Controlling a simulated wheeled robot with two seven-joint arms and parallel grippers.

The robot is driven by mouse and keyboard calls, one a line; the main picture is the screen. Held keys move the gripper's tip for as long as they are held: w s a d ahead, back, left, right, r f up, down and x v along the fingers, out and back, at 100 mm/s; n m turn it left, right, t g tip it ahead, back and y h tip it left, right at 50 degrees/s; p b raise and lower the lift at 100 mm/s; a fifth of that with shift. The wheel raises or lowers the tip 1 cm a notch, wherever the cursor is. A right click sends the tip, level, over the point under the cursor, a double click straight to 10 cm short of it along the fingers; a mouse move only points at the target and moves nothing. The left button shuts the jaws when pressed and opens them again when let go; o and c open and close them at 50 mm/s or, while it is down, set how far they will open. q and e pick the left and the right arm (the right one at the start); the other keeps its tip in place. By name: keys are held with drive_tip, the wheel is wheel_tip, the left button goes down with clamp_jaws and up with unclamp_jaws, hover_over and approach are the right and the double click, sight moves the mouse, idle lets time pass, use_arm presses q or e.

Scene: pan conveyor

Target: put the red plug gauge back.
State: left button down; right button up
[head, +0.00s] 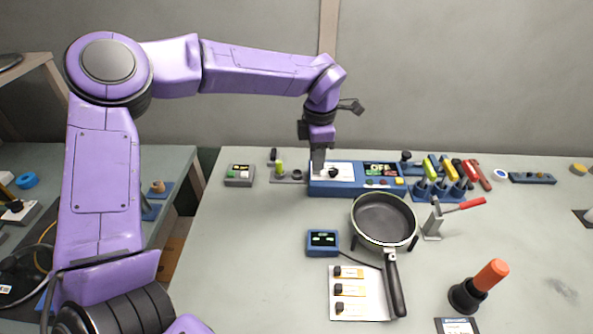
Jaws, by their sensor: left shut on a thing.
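My left gripper (318,160) points down at the left part of the blue control box (345,188), by its white panel. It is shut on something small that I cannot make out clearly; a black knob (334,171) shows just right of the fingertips. A red-handled piece (469,170), which looks like the red plug gauge, leans at the right end of the blue rack (425,194), beside yellow- and green-handled ones. Whether it is fully seated I cannot tell. It is well to the right of my left gripper. My right gripper is out of view.
A black pan (383,217) stands in front of the control box. A red-levered clamp (434,222) is right of it. A blue display box (322,241), a card with black pieces (360,310) and an orange-handled tool (490,275) are nearer. The front left table is clear.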

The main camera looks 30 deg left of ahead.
use_arm(q)
drive_tip(key=w+a+f+p, duration=0.1)
drive_tip(key=w+a+f, duration=0.1)
drive_tip(key=a+f, duration=0.1)
drive_tip(key=w+a+f+p, duration=0.1)
drive_tip(key=w+a+f, duration=0.1)
drive_tip(key=a+f, duration=0.1)
drive_tip(key=w+a+f+p, duration=0.2)
drive_tip(key=w+a+f, duration=0.1)
drive_tip(key=a, duration=0.1)
drive_tip(key=f+p, duration=0.1)
drive_tip(key=f, duration=0.2)
drive_tip(key=shift+a+f, duration=0.2)
drive_tip(key=shift+f, duration=0.1)
